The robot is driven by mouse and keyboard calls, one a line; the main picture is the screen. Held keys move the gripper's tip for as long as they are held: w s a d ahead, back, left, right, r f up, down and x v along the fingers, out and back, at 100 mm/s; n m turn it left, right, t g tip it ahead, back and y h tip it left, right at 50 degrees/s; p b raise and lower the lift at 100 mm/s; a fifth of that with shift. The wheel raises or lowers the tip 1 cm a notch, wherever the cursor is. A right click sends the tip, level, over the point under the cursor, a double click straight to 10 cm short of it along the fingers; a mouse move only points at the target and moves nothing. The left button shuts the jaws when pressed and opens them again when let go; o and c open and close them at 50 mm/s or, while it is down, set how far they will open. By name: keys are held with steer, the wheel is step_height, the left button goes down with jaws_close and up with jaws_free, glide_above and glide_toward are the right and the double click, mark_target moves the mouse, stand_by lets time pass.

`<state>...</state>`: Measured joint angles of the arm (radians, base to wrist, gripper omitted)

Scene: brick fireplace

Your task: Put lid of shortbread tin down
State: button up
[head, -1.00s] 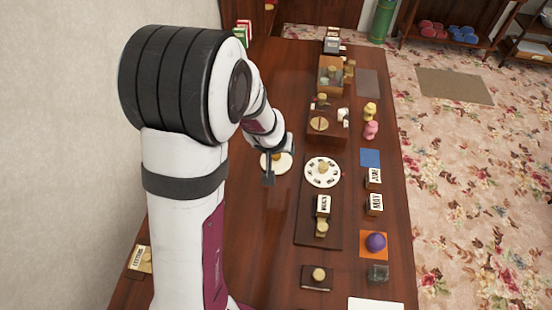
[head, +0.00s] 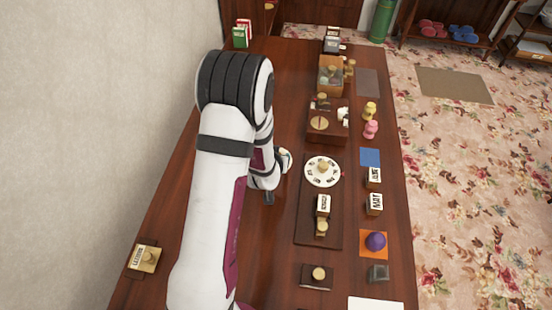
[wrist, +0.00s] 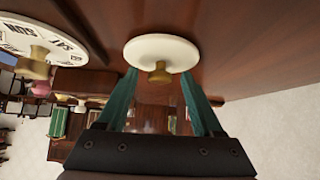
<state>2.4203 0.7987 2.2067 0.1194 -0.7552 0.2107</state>
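A round cream lid with a gold knob (wrist: 160,50) is at the upper middle of the wrist view, against the dark brown table; I take it to be the shortbread tin's lid. My gripper (wrist: 159,74) is open, its two green fingers spread on either side of the knob with gaps on both sides. The fingertips overlap the lid's near edge in the picture; I cannot tell whether they touch it. Whether the lid lies flat on the wood is unclear. In the head view my arm hides most of that spot. I cannot make out the tin.
A white lettered dial with a gold knob (head: 323,171) lies just right of my arm, also in the wrist view (wrist: 25,45). Lettered blocks, a purple ball (head: 375,241) and small boxes line the right side. The wood (head: 180,200) left of my arm is mostly clear.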

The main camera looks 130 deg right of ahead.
jaws_close()
steer(key=shift+r, duration=0.1)
